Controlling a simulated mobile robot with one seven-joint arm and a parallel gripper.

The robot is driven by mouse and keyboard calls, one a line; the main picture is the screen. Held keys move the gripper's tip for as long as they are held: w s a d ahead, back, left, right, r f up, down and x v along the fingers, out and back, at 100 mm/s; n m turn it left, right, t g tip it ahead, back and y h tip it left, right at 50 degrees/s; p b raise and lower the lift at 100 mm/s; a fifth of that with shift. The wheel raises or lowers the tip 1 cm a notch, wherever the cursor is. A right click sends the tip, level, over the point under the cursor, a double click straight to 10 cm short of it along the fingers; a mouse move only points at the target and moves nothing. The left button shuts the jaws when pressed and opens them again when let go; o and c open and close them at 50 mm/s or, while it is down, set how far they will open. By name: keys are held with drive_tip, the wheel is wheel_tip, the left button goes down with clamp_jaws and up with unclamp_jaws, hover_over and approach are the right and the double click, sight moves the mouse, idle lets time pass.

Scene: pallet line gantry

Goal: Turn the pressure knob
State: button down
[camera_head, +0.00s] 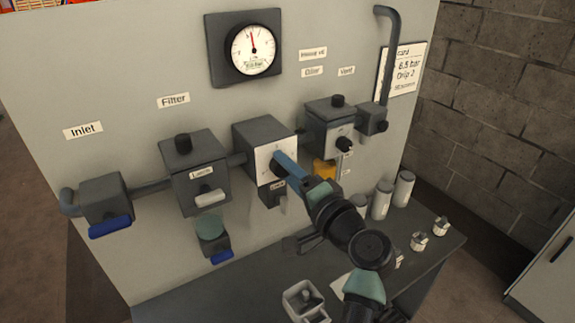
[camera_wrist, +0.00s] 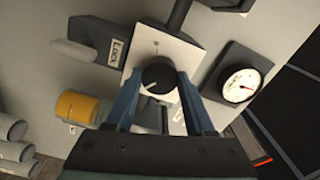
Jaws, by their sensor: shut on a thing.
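The pressure knob (camera_wrist: 158,76) is black and round with a white pointer line. It sits on the white dial plate (camera_wrist: 185,57) of the regulator box (camera_head: 258,131). My gripper (camera_wrist: 158,80) has its two blue fingers shut on the knob, one on each side. In the head view my gripper (camera_head: 277,160) meets the plate and covers most of the knob. The pressure gauge (camera_head: 252,50) is above the regulator; its red needle points nearly straight up. The gauge also shows in the wrist view (camera_wrist: 240,86).
The filter unit (camera_head: 195,172) and the inlet valve with a blue handle (camera_head: 110,227) are to the left. A valve box (camera_head: 330,125) and an orange part (camera_head: 324,169) are close on the right. Grey canisters (camera_head: 382,199) and small fittings stand on the bench (camera_head: 200,300).

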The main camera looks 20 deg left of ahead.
drive_tip(key=shift+m+p, duration=0.35)
drive_tip(key=shift+m, duration=0.45)
drive_tip(key=shift+c, duration=1.3)
unclamp_jaws()
drive_tip(key=shift+d, duration=0.1)
drive_tip(key=b+v, duration=0.3)
drive_tip(key=v, duration=1)
